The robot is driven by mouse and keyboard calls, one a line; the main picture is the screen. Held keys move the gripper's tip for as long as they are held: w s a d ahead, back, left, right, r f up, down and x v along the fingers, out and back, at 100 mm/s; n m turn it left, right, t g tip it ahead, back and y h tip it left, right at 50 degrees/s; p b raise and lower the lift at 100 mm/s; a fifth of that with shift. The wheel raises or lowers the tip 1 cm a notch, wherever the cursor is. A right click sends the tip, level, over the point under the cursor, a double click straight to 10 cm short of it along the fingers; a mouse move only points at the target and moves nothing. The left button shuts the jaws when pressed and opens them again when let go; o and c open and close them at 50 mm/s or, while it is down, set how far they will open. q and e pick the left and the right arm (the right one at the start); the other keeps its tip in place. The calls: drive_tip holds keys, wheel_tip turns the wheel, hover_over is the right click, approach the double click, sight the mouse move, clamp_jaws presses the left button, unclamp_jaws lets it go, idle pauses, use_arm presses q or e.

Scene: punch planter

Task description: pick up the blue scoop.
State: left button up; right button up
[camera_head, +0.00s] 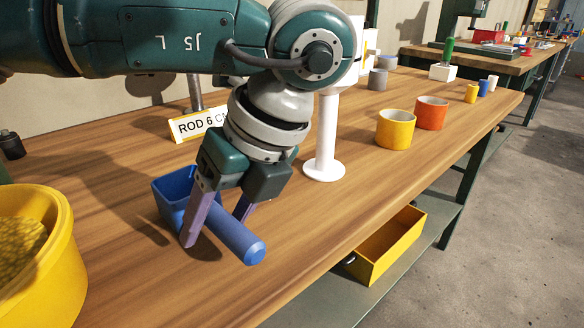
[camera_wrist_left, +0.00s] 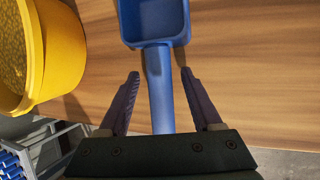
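The blue scoop (camera_head: 238,237) lies on the wooden bench top, its square bowl toward the back left and its round handle toward the front right. My left gripper (camera_head: 214,228) points down over the handle, one finger on each side. In the left wrist view the scoop's handle (camera_wrist_left: 160,95) runs between the open fingers of my left gripper (camera_wrist_left: 160,75), with a visible gap on both sides. Part of the scoop is hidden behind my fingers in the head view. My right gripper is not in view.
A yellow bucket (camera_head: 60,270) of grainy material stands at left. A sign (camera_head: 195,125) and a white stand (camera_head: 324,168) are behind the gripper. Yellow (camera_head: 396,130) and orange (camera_head: 431,114) cups stand at right. A yellow bin (camera_head: 388,250) sits below the bench edge.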

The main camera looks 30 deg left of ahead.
use_arm(q)
clamp_jaws()
idle(0.3)
idle(0.4)
